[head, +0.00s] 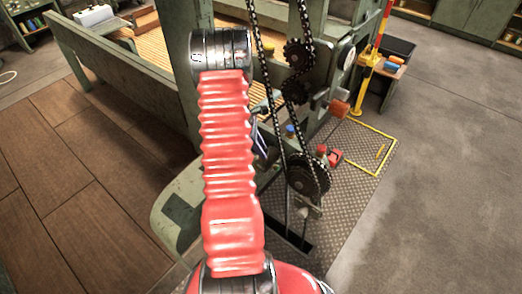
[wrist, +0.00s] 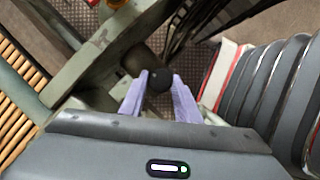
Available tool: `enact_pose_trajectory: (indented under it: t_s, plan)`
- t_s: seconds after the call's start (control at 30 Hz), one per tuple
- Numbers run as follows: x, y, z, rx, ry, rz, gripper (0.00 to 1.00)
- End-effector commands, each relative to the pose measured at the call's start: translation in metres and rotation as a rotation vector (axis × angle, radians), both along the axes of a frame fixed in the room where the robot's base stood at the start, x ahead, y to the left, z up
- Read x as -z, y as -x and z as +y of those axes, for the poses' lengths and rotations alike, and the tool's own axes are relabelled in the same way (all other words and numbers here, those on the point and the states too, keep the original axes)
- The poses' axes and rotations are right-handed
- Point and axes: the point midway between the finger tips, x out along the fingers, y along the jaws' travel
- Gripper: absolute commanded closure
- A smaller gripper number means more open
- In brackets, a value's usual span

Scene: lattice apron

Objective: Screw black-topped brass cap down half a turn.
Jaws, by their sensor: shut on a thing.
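The black-topped cap (wrist: 160,76) shows in the wrist view as a round dark top between my fingertips. My gripper (wrist: 158,88) has two pale purple fingers, one on each side of the cap, and is shut on it. The brass part of the cap is not visible, so I cannot tell how far down it sits. In the head view my red-sleeved arm hides most of the gripper and the cap.
A green machine frame (head: 181,75) carries chains and dark sprockets (head: 308,175) close to the right of my arm. A blue-topped part (head: 290,131) and a red part (head: 335,157) stand nearby. A yellow post (head: 372,60) is behind. Floor at right is clear.

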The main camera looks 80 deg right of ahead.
Motion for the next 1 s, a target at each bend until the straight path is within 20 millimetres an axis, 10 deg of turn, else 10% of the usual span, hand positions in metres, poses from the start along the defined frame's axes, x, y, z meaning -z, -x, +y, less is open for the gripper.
enact_pose_trajectory:
  t_s: [0.4,0.43,0.6,1.0]
  plan:
    - [-0.0006,-0.0009,-0.002,0.073,0.004,-0.002,0.93]
    - [-0.0006,-0.0009,-0.0019,0.073,0.004,-0.002,0.69]
    - [-0.0005,-0.0007,-0.0015,0.072,0.003,-0.002,0.57]
    - [-0.003,-0.0016,-0.0009,0.072,0.002,0.0,0.52]
